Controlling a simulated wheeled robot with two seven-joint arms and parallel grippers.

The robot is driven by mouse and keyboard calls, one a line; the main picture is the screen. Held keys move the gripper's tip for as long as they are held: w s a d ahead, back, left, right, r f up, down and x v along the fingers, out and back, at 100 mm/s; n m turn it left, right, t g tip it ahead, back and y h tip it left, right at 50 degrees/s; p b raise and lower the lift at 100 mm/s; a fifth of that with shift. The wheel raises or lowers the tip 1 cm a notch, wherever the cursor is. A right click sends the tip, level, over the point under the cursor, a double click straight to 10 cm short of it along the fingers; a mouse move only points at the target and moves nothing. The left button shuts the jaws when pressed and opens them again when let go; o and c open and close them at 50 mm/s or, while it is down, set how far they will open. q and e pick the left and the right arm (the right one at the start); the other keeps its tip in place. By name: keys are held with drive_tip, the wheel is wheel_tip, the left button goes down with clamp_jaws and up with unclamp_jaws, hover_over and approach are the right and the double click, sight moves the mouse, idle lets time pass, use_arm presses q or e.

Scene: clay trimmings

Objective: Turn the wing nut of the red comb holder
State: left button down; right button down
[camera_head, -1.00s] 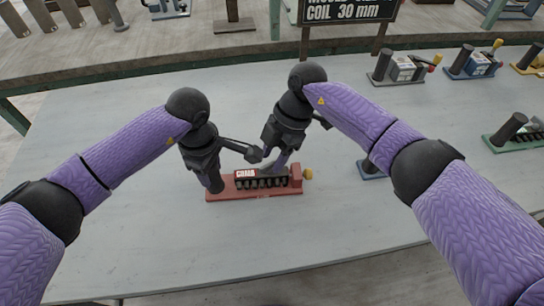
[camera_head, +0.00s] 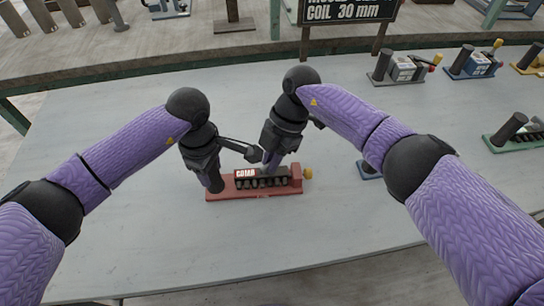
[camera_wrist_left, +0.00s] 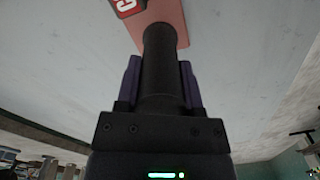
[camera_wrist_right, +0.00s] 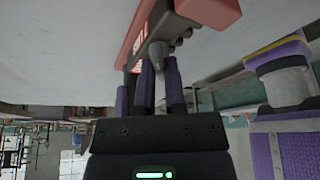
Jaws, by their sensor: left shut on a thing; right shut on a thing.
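The red comb holder (camera_head: 240,194) lies on the grey table, with a dark toothed comb block (camera_head: 262,182) on it and a label reading COMB. A dark round post stands at its left end and shows in the left wrist view (camera_wrist_left: 158,75). My left gripper (camera_head: 213,178) is shut on this post, fingers on both sides. My right gripper (camera_head: 269,166) is over the block, shut on a grey tapered piece (camera_wrist_right: 158,52) that looks like the wing nut. The fingers mostly hide this piece in the head view.
A yellow knob (camera_head: 308,174) sits at the holder's right end. A blue-based holder (camera_head: 369,169) is partly hidden behind my right arm. More holders (camera_head: 400,69) stand at the back right, near a black sign (camera_head: 346,11). The table front is clear.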

drive_tip(key=c, duration=0.7)
unclamp_jaws()
drive_tip(key=shift+r, duration=0.1)
drive_tip(key=v, duration=1.1)
drive_tip(key=shift+w+r, duration=0.2)
drive_tip(key=shift+r, duration=0.2)
use_arm(q)
drive_tip(key=shift+c, duration=0.7)
unclamp_jaws()
